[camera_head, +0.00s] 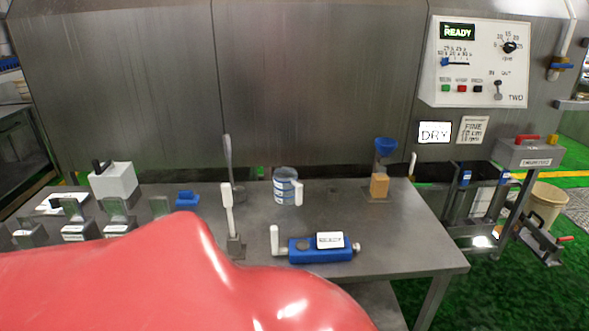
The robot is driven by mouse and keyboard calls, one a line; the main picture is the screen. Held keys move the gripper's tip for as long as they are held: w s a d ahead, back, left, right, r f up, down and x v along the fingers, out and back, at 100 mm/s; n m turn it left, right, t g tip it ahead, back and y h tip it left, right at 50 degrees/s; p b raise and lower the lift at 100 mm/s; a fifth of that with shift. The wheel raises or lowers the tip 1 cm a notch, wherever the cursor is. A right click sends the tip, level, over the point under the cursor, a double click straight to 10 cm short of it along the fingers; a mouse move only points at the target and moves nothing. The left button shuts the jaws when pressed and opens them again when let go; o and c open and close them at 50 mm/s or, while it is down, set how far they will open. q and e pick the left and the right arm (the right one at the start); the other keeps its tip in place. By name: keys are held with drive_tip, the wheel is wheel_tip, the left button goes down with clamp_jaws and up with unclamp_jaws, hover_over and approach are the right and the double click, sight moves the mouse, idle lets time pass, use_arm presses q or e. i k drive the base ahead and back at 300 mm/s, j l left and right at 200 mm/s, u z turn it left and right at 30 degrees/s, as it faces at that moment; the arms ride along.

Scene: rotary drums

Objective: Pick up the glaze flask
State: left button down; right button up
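I cannot clearly pick out a glaze flask. A clear jug with blue markings and a white handle (287,187) stands upright at the back middle of the grey metal table (405,240). In front of it lies a blue block-shaped device (305,251) with a white handle at its left and a white label too small to read. Neither of my grippers is in view. A large glossy red surface (150,275) fills the lower left and hides the table's front left part.
White-handled tools (228,205) stand left of the jug. A blue funnel (386,147) is above a tan block (379,186) at the right. A white box (113,181) and small labelled blocks stand at the left. A control panel (476,65) reads READY. The table's right front is bare.

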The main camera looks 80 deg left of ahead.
sight(379, 184)
drive_tip(key=u, duration=1.8)
drive_tip(key=i+l, duration=0.5)
drive_tip(key=i, duration=0.05)
